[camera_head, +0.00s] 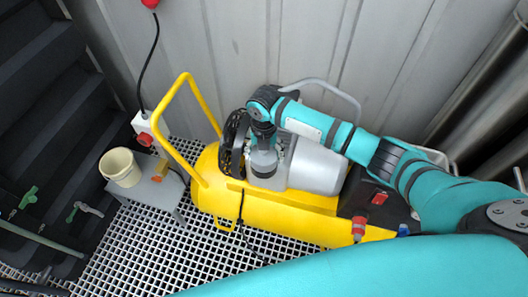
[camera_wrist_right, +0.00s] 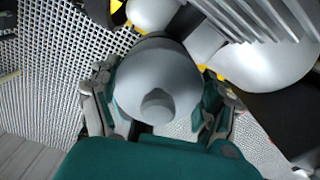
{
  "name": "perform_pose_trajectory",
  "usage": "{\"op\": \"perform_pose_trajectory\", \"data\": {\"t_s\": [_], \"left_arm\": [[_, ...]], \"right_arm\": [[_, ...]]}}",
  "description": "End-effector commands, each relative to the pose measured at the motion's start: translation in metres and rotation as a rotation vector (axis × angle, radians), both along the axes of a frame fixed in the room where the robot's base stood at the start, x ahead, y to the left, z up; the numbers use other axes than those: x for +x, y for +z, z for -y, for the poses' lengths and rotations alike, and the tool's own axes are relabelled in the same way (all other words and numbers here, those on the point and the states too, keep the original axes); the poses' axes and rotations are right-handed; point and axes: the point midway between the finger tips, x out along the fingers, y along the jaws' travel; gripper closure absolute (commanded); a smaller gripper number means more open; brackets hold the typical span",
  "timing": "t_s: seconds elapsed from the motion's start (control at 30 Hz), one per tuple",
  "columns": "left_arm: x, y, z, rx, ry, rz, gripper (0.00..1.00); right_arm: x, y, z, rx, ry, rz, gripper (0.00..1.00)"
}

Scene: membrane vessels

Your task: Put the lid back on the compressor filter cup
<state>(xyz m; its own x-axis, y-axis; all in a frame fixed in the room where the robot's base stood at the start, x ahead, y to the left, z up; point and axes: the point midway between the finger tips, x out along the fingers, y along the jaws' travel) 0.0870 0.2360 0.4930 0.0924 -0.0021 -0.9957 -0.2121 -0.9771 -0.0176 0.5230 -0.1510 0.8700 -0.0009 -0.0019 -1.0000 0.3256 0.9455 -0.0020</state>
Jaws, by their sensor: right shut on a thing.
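My right gripper (camera_head: 263,148) reaches down over the yellow compressor (camera_head: 215,200), just right of its dark flywheel. It is shut on a grey domed lid (camera_wrist_right: 160,80) with a small round knob; the fingers flank the lid in the right wrist view (camera_wrist_right: 158,105). In the head view a grey rounded part (camera_head: 263,163) shows directly below the gripper. I cannot tell there where lid ends and cup begins. The cup's rim is hidden, so contact between lid and cup cannot be told. My left gripper is out of view.
The grey motor housing (camera_head: 318,166) stands close to the right of the gripper. The yellow handle (camera_head: 178,100) rises at the left. A small grey table (camera_head: 160,196) bears a cream bucket (camera_head: 122,170). A corrugated wall (camera_head: 230,50) stands behind; grating floor lies in front.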

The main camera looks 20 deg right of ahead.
Motion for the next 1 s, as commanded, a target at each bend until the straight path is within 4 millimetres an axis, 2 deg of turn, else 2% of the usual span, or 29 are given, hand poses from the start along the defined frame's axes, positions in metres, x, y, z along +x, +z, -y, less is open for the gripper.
{"op": "perform_pose_trajectory", "data": {"t_s": [1.0], "left_arm": [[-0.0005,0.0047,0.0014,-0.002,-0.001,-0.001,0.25]], "right_arm": [[0.0007,0.0007,0.0001,0.0,0.0,0.0,0.52]]}}
